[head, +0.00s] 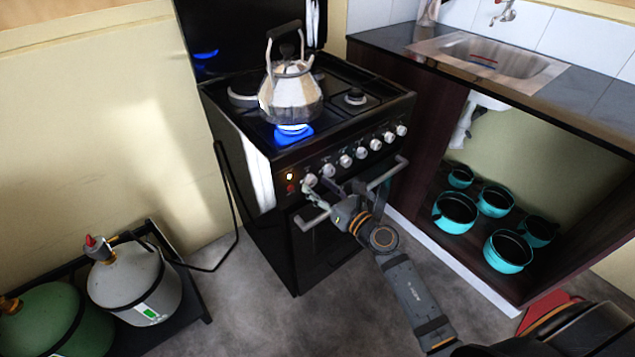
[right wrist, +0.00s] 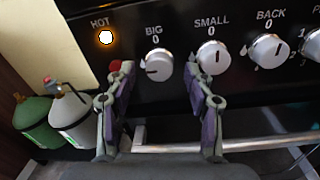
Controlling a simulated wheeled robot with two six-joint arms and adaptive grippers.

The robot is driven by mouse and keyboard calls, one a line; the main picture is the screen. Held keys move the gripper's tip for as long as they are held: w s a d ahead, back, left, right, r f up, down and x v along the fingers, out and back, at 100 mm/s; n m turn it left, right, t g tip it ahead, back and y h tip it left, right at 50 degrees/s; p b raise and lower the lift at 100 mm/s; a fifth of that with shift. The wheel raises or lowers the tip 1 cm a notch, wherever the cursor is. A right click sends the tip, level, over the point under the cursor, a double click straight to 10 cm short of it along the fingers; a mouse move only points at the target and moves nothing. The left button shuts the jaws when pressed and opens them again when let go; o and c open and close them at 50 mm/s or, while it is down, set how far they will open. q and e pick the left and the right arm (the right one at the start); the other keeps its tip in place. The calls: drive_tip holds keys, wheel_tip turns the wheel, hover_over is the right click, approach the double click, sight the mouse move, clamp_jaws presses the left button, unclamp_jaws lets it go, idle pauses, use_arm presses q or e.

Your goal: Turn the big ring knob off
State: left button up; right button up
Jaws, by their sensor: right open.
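The big ring knob (right wrist: 158,65) is a round silver knob below the label BIG and a 0 in the right wrist view. Its dark mark seems to point left, away from the 0. In the head view the knob (head: 310,180) is leftmost in the row. My right gripper (right wrist: 160,82) is open, its fingers on either side of the big knob in the picture; contact cannot be told. In the head view my right gripper (head: 334,190) is at the stove front. A blue flame (head: 293,130) burns under the kettle (head: 290,95). My left gripper is not in view.
The small knob (right wrist: 213,57) is close to my right finger. A handle bar (head: 385,174) crosses the oven front below the knobs. Orange HOT lamp (right wrist: 106,37) glows. Gas bottles (head: 140,285) stand left; teal pots (head: 455,212) sit under the sink counter at right.

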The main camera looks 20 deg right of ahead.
drive_tip(key=shift+w+a, duration=0.2)
drive_tip(key=shift+w, duration=0.25)
drive_tip(key=shift+c, duration=0.4)
clamp_jaws()
